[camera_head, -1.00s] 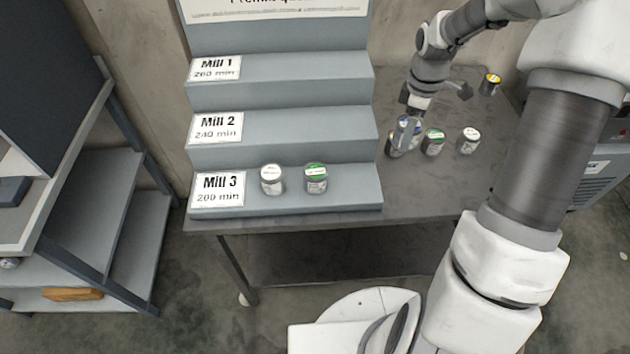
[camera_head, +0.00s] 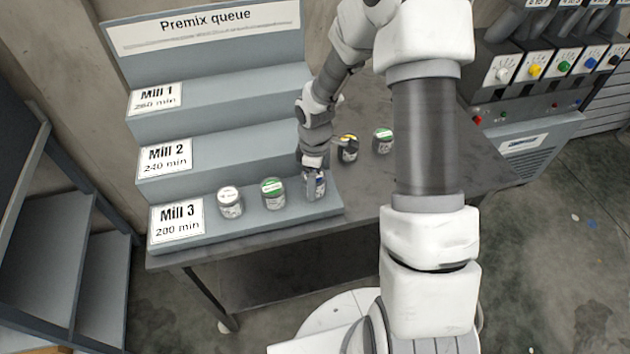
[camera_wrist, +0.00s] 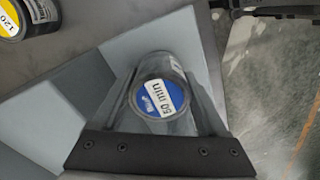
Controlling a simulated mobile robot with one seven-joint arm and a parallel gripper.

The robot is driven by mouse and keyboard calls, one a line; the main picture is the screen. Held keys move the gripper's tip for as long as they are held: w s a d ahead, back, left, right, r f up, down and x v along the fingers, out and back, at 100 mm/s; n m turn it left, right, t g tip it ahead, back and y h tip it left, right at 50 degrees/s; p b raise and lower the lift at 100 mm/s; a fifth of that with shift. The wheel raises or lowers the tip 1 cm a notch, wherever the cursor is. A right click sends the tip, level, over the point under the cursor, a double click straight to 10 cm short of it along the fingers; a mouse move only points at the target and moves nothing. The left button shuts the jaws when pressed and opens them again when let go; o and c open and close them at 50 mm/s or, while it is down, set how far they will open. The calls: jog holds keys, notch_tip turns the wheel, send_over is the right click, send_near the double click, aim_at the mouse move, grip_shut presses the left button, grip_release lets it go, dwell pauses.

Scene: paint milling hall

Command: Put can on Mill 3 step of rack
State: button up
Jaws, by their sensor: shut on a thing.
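My gripper (camera_head: 315,180) is shut on a can with a blue lid (camera_head: 319,186) at the right end of the Mill 3 step (camera_head: 160,243), the lowest of the rack. In the wrist view the blue-lidded can (camera_wrist: 160,97) is between the fingers, its label reading "50 min". The can appears upright at the step; I cannot tell whether its base touches. A white-lidded can (camera_head: 230,203) and a green-lidded can (camera_head: 273,194) stand to its left on the same step.
A yellow-lidded can (camera_head: 348,149) and another green-lidded can (camera_head: 383,141) stand on the dark table (camera_head: 460,165) right of the rack. The Mill 2 step (camera_head: 230,150) and Mill 1 step (camera_head: 220,92) are empty. A machine with coloured knobs (camera_head: 535,70) stands at right.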

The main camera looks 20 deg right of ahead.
jog(key=shift+f, duration=0.25)
jog(key=shift+f, duration=0.1)
jog(key=shift+f, duration=0.15)
jog(key=o, duration=1.5)
jog(key=shift+r, duration=0.2)
